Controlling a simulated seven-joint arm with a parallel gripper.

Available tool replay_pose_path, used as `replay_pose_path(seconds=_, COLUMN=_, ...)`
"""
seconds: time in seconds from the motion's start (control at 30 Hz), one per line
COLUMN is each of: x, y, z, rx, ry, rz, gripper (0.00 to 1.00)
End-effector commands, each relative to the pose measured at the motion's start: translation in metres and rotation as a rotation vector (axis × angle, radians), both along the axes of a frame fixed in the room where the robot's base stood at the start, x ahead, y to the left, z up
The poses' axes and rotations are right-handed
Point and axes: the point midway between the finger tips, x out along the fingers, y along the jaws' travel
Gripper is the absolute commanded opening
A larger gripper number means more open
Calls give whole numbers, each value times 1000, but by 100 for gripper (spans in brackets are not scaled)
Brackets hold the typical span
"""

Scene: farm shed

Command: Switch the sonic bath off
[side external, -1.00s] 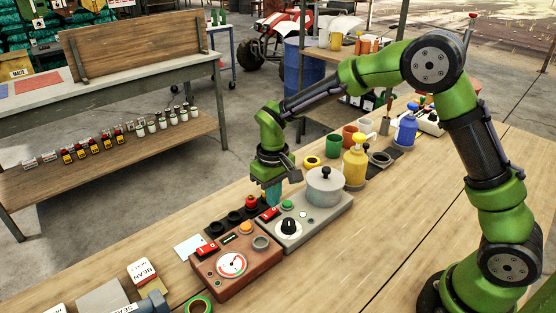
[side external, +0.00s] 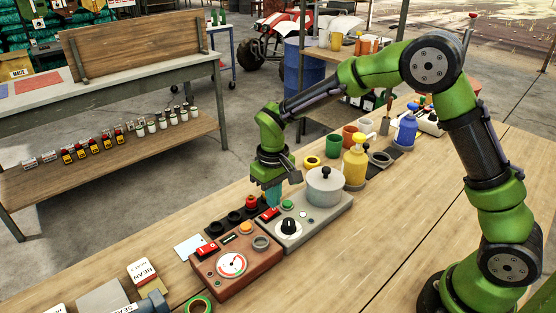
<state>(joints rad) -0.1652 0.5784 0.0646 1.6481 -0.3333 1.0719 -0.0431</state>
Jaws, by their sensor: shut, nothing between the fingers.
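A grey unit (side external: 314,228) with a lidded pot (side external: 325,188) on it, which looks like the sonic bath, sits on the wooden bench. On its top are a red rocker switch (side external: 270,214), a green button (side external: 288,204) and a black knob (side external: 289,226). My gripper (side external: 274,204) points down with its teal fingers shut and empty, right by the far end of the red rocker. I cannot tell whether the fingertips touch the rocker, and its on or off position is too small to read.
A brown box (side external: 262,262) with a dial, an orange button and another red rocker (side external: 208,250) stands close to the left. A dark strip with a red button (side external: 251,202) lies behind. A yellow bottle (side external: 355,165) and cups stand to the right.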

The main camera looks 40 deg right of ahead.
Motion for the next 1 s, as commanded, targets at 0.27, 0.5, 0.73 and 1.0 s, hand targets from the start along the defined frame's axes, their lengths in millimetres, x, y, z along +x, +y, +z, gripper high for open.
replay_pose_path(seconds=0.27, x=0, y=0, z=-5, rx=0, ry=1, rz=0, gripper=0)
replay_pose_path(seconds=0.5, x=0, y=0, z=-9, rx=0, ry=2, rz=-1, gripper=0)
replay_pose_path(seconds=0.73, x=0, y=0, z=-12, rx=0, ry=1, rz=0, gripper=0)
replay_pose_path(seconds=1.0, x=0, y=0, z=-16, rx=0, ry=1, rz=0, gripper=0)
